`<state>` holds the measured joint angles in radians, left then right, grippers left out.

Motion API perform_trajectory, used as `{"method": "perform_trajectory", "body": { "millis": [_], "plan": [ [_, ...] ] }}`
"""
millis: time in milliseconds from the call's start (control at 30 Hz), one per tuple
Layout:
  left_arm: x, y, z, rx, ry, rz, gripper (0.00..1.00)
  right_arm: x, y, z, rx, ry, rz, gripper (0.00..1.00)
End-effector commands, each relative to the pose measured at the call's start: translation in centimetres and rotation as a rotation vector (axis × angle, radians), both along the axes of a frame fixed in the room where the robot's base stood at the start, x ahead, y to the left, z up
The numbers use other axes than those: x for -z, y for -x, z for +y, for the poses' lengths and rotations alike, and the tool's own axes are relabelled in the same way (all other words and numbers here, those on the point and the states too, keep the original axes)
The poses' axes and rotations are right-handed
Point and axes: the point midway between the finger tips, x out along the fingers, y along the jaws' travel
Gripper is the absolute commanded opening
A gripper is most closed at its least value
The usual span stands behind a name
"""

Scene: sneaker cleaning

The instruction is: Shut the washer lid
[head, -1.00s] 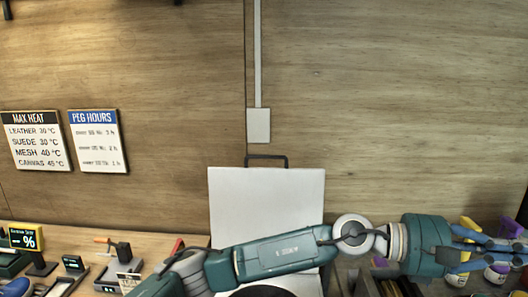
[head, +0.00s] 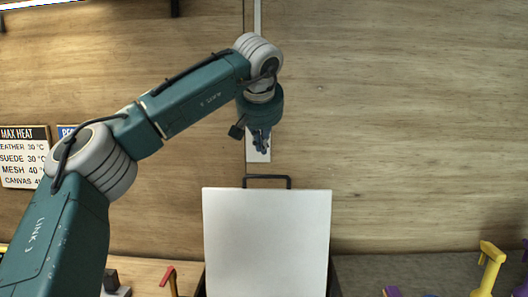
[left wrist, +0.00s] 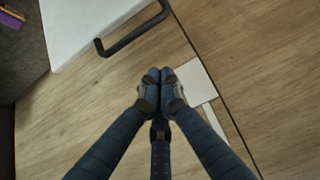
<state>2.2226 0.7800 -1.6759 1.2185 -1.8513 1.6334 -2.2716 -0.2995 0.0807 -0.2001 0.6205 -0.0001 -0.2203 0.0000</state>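The washer lid (head: 267,240) is a white square panel standing upright, open, against the wooden wall. A dark handle (head: 267,177) is on its top edge. My left gripper (head: 260,143) points down just above the handle, apart from it. In the left wrist view my left gripper (left wrist: 160,76) has its fingertips together, with nothing between them. The lid (left wrist: 85,25) and its handle (left wrist: 133,30) show at the upper left there. The washer body is mostly out of view below. My right gripper is not in view.
A light wall plate with a vertical strip (head: 257,15) is behind my left gripper. A heat sign (head: 22,155) hangs at the left. A yellow item (head: 490,266) stands on the grey surface at the lower right. A red-tipped item (head: 168,276) is left of the lid.

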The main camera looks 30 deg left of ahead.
Motion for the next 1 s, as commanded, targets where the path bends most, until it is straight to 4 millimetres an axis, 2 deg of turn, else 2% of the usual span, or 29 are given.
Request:
{"method": "perform_trajectory", "body": {
  "millis": [367, 700, 1000],
  "plan": [
    [5.9, -4.5, 2.8, -0.001, 0.003, 0.005, 0.00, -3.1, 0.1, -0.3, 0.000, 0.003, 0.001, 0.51],
    [6.2, -1.7, 0.9, 0.003, 0.004, -0.002, 0.00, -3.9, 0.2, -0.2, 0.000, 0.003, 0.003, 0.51],
    [6.4, -1.2, 0.6, 0.002, 0.004, -0.001, 0.00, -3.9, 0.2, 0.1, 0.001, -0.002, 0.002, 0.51]
  ]
}}
